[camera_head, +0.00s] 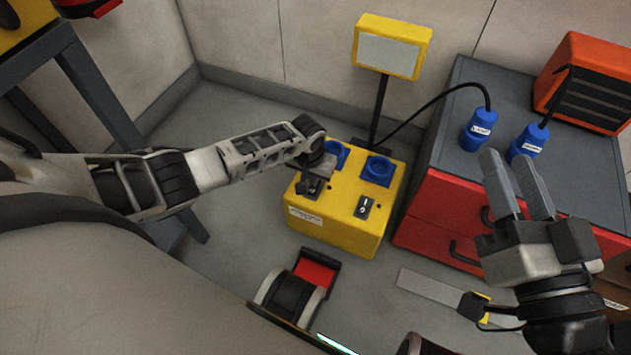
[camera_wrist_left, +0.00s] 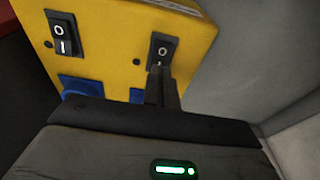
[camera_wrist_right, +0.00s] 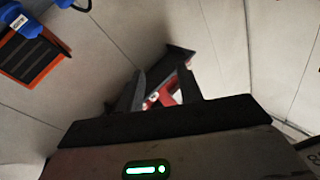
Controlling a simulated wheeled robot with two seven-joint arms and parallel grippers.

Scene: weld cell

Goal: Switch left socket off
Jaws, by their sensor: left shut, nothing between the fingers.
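A yellow socket box (camera_head: 335,228) stands on the floor with two blue sockets on top, the left socket (camera_head: 337,150) and the right socket (camera_head: 377,171). Each has a black rocker switch in front. My left gripper (camera_head: 311,188) is shut and empty, reaching down over the left switch and partly hiding it. In the left wrist view the left switch (camera_wrist_left: 163,50) shows its O end, with the fingertips at its lower end; whether they touch is unclear. The right switch (camera_head: 364,207) is uncovered; it also shows in the left wrist view (camera_wrist_left: 60,35). My right gripper (camera_head: 516,190) is open and empty.
A yellow-framed panel (camera_head: 390,48) stands on a post behind the box. Two blue plugs (camera_head: 478,130) (camera_head: 526,142) with black cables stand on the grey-topped red cabinet (camera_head: 452,210). An orange unit (camera_head: 590,85) sits at its back.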

